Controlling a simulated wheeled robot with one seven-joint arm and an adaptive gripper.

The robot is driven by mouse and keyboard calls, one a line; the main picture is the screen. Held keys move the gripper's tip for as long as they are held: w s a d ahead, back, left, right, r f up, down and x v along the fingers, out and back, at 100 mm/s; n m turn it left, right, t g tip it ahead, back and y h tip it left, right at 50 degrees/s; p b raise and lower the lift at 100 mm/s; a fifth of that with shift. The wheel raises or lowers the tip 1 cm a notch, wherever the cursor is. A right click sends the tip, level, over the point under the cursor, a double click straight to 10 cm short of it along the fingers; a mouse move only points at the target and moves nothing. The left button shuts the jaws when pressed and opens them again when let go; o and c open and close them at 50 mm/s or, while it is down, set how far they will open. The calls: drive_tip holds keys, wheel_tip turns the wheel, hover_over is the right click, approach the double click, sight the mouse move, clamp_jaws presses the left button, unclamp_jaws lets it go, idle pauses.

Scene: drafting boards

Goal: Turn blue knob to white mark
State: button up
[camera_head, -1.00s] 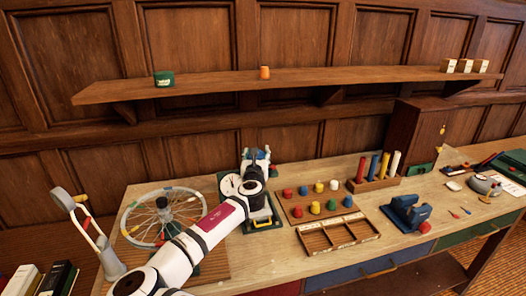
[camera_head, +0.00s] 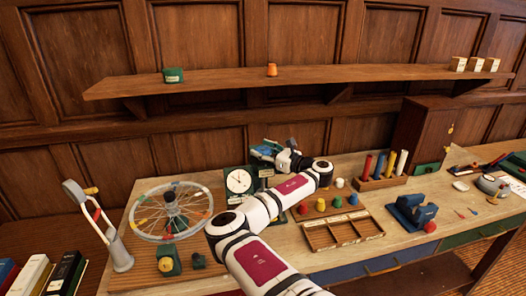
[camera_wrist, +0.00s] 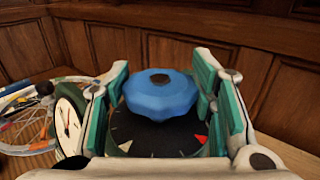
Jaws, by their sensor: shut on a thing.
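The blue knob (camera_wrist: 160,94) is faceted, with a dark spot on top, and fills the middle of the wrist view. Below it lies a dark dial face (camera_wrist: 150,137) with pale ticks and a red pointed mark (camera_wrist: 202,139) at its right. A pale wedge shows near the dial's lower edge; which mark is the white one I cannot tell. My gripper (camera_wrist: 165,100) is shut on the knob, with a green pad at each side.
A white-faced gauge (camera_head: 239,181) stands just left of my gripper. A spoked wheel (camera_head: 148,211) is further left. Coloured pegs (camera_head: 337,201), an empty compartment tray (camera_head: 318,239) and a blue tool (camera_head: 411,212) are to the right. A shelf (camera_head: 220,80) runs above.

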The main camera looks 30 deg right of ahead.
drive_tip(key=n+g+y, duration=0.1)
drive_tip(key=n+y, duration=0.1)
drive_tip(key=n+g+y, duration=0.2)
drive_tip(key=y, duration=0.1)
drive_tip(key=shift+d+r, duration=0.1)
drive_tip(key=shift+d, duration=0.1)
drive_tip(key=shift+w+a+r+n+g+y, duration=0.1)
drive_tip(key=shift+w+n+g+y, duration=0.05)
drive_tip(key=shift+n+g+y, duration=2.05)
drive_tip(key=shift+w+n+g+b, duration=0.1)
drive_tip(key=shift+n+g+b, duration=0.3)
drive_tip(key=shift+g, duration=0.8)
drive_tip(key=shift+g+y, duration=0.3)
drive_tip(key=shift+y, duration=0.1)
drive_tip(key=shift+s+f+n+g+b, duration=0.25)
drive_tip(key=shift+n+g+b, duration=0.25)
drive_tip(key=shift+n+g, duration=0.1)
drive_tip(key=o, duration=1.2)
drive_tip(key=shift+c, duration=0.2)
drive_tip(key=shift+a, duration=0.1)
drive_tip(key=shift+w+m+t+p, duration=0.1)
drive_tip(key=shift+m+t+p, duration=0.4)
drive_tip(key=shift+t+p, duration=0.2)
